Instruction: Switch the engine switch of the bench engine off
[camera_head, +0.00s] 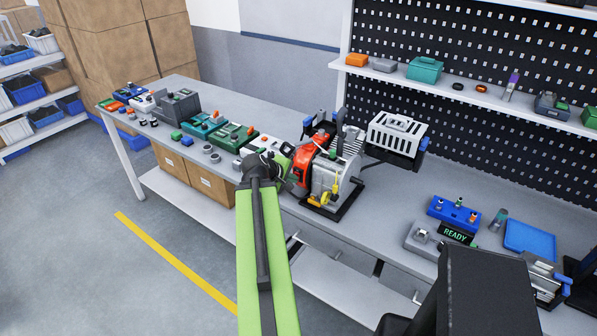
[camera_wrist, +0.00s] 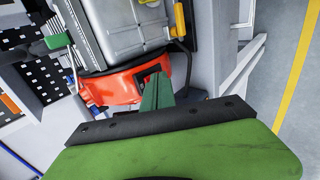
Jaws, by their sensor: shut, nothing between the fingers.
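The bench engine (camera_head: 333,172) stands on the long workbench, with an orange-red housing, a grey block and yellow parts. My gripper (camera_head: 291,164) is at the left side of its red housing. In the wrist view the engine (camera_wrist: 128,30) fills the top, and my shut, empty green fingers (camera_wrist: 158,92) reach to a dark opening in the red housing (camera_wrist: 112,87). I cannot tell whether the fingertips touch it. The engine switch is not clearly visible; the fingers may cover it.
The workbench (camera_head: 385,212) carries green and blue units left of the engine. A grey box with a READY display (camera_head: 458,234) and a blue tray (camera_head: 529,237) lie to the right. A white slotted guard (camera_head: 397,135) stands beside the engine. Open floor (camera_head: 80,245) lies at left.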

